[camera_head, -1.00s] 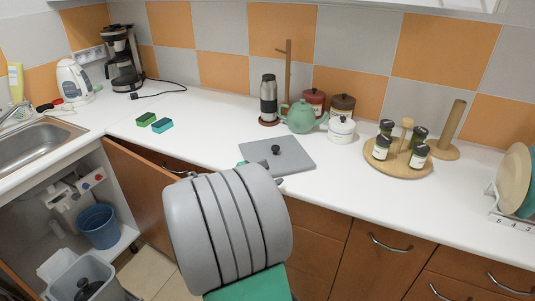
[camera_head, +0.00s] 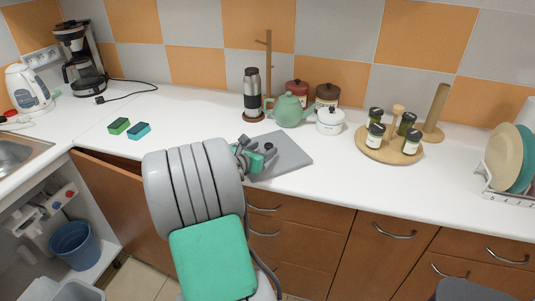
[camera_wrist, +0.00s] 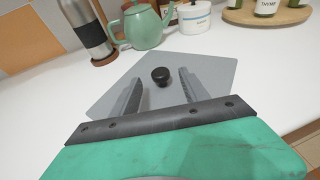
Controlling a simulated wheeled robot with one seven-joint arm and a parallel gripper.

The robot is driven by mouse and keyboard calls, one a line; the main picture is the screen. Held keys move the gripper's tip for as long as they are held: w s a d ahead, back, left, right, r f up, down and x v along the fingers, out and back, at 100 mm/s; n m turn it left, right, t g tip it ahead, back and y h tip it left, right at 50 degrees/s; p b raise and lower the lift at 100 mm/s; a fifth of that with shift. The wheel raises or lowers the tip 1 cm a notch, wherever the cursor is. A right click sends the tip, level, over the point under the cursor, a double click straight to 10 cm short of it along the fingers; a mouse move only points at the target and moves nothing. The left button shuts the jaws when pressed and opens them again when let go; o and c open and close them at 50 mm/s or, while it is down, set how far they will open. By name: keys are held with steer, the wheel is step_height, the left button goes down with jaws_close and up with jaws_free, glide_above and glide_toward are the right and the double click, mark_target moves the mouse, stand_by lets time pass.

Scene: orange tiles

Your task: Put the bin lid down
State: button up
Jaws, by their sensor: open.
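The bin lid is a flat grey square plate (camera_head: 291,153) with a small black knob (camera_head: 269,147). It lies flat on the white worktop, near the front edge. It also shows in the wrist view (camera_wrist: 210,72), with its knob (camera_wrist: 161,75) near the middle. My gripper (camera_head: 262,153) is open over the lid's left part. In the wrist view its two grey fingers (camera_wrist: 160,78) are spread, with the knob between the lines of their tips. They do not grip it. In the head view my arm and gripper cover part of the lid.
Behind the lid stand a flask (camera_head: 252,95), a green teapot (camera_head: 289,110) and canisters (camera_head: 330,121). A spice tray (camera_head: 363,151) stands right. Two sponges (camera_head: 129,128) lie left. A grey bin (camera_head: 76,291) is cut off below the open cupboard. Worktop right of the lid is clear.

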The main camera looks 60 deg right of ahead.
mark_target(266, 147)
steer(key=x, duration=0.3)
steer(key=shift+c, duration=0.2)
jaws_close()
stand_by(0.4)
